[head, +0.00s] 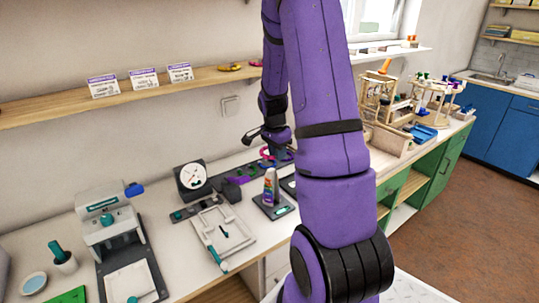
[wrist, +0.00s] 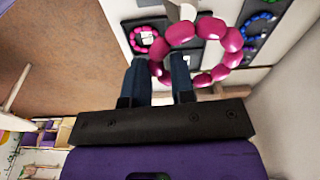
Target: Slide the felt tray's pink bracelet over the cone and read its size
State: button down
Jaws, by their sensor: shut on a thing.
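My gripper (wrist: 157,72) is shut on a pink bracelet (wrist: 212,28) of large glossy beads. The bracelet's near side lies between the fingertips, and the ring stands out beyond them. In the head view a pink bracelet (head: 266,153) shows beside my gripper, partly hidden by my arm. The cone (head: 270,185), with coloured bands, stands upright on a dark base in front of it. The bracelet looks apart from the cone and behind it in the head view. A second, smaller-looking pink bracelet (wrist: 136,40) lies on a dark tray with a white card.
A blue bracelet (wrist: 262,22) lies on another dark tray. Left of the cone are a round dial gauge (head: 193,176), a pale frame board (head: 222,232) and a grey press-like device (head: 108,220). Wooden racks (head: 380,100) stand at right. A shelf (head: 200,78) runs above.

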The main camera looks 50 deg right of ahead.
notch_tip(320, 180, down, 8)
jog(key=shift+r, duration=0.25)
dwell(0.5)
dwell(0.5)
jog(key=c, duration=0.9)
grip_release()
jog(key=shift+w+r, duration=0.1)
jog(key=shift+c, duration=1.4)
jog(key=shift+o, duration=0.2)
